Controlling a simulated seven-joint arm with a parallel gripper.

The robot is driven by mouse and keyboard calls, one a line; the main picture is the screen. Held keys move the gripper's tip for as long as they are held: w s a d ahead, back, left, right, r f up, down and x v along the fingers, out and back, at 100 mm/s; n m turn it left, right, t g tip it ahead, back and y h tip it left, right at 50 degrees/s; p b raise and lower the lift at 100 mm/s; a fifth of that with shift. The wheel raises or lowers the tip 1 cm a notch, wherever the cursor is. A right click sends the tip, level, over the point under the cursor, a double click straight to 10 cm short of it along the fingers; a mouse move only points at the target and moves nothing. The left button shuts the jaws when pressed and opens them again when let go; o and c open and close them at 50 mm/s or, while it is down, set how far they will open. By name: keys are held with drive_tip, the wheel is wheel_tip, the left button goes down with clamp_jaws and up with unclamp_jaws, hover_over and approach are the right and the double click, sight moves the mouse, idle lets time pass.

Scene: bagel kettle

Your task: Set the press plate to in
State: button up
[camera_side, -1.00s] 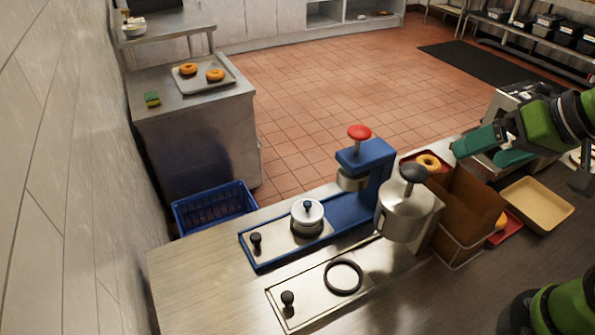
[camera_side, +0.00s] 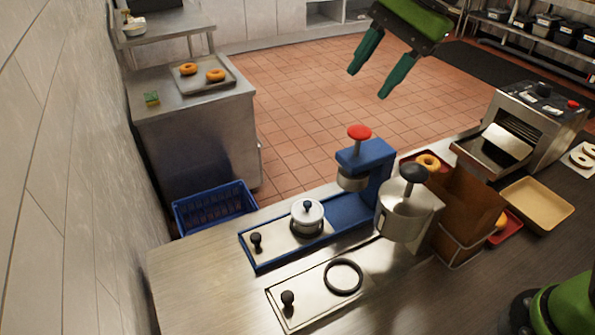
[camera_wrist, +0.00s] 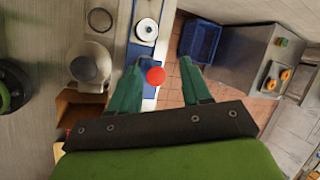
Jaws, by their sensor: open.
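The blue press (camera_side: 366,160) stands on the counter with a red knob (camera_side: 359,132) on top and a metal press head below its arm. A silver plate (camera_side: 275,243) with a black knob (camera_side: 256,239) lies in the blue base, out to the left of the head. A round white-and-metal piece (camera_side: 307,213) with a small dark knob sits on it. My gripper (camera_side: 370,82) is open and empty, high above and behind the press. In the wrist view the red knob (camera_wrist: 155,76) shows between my gripper's fingers (camera_wrist: 160,66).
A second silver plate (camera_side: 312,295) with a black ring and black knob lies in front. A metal pot (camera_side: 404,215) and brown bin (camera_side: 468,208) stand right of the press. A toaster (camera_side: 530,125) is farther right. A blue basket (camera_side: 214,207) is behind left.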

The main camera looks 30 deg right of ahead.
drive_tip(key=w+a+f+m+g, duration=0.1)
drive_tip(key=w+a+f+m, duration=0.2)
drive_tip(key=a, duration=0.3)
drive_tip(key=w+a+f+m+g, duration=0.2)
drive_tip(key=a, duration=0.5)
approach(258, 234)
drive_tip(key=x, duration=1)
clamp_jaws()
